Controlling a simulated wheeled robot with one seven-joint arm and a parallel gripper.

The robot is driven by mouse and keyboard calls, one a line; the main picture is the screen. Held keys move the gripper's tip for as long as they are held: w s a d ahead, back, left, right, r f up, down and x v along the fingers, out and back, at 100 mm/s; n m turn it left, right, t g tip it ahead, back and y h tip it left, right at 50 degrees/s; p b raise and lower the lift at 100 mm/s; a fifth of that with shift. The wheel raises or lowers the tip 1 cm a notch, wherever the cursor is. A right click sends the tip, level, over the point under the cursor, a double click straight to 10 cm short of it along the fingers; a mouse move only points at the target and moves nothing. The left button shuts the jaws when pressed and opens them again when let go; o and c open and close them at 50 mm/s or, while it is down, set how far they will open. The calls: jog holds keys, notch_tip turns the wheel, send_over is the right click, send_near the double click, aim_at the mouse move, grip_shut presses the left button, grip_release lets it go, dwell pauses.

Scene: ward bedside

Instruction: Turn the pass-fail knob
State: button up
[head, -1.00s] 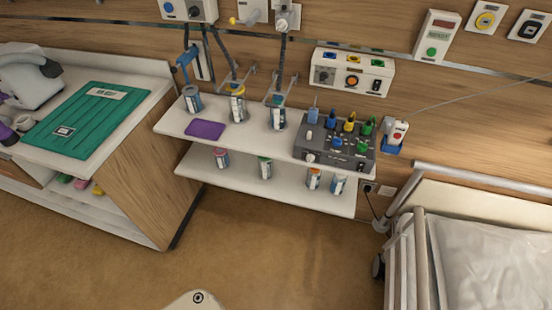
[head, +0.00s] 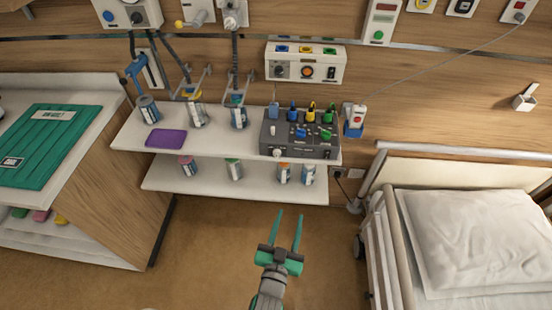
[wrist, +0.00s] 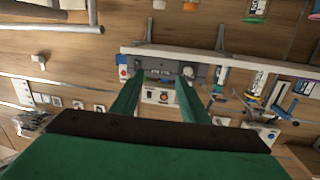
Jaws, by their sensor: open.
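A grey tester box (head: 270,133) stands at the right end of the upper shelf, with blue, yellow and green plugs on top. A white round knob (head: 277,152) sits at the left of its front face, with small dark parts to its right. Its lettering is too small to read, so I cannot tell which knob is pass-fail. My gripper (head: 290,213) is open and empty, below and in front of the box, apart from it. In the wrist view the picture is upside down; the box (wrist: 170,72) shows between the green fingers (wrist: 160,79).
The white upper shelf (head: 220,147) also bears canisters and a purple pad (head: 166,138). The lower shelf (head: 210,187) holds several canisters. A wall panel (head: 306,64) hangs above the box. A bed (head: 465,245) stands right, a cabinet (head: 115,190) left. Floor between is clear.

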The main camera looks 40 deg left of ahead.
aim_at(276, 156)
jog(key=w+a+r+y, duration=0.1)
jog(key=w+a, duration=0.4)
jog(key=w+a+r+n, duration=0.1)
jog(key=w+a, duration=0.4)
jog(key=w+a+r+n+y, duration=0.1)
jog(key=w+a, duration=0.4)
jog(key=a, duration=0.1)
jog(key=shift+r+g+y, duration=0.3)
jog(key=shift+r+g, duration=0.1)
jog(key=shift+n, duration=0.3)
grip_shut()
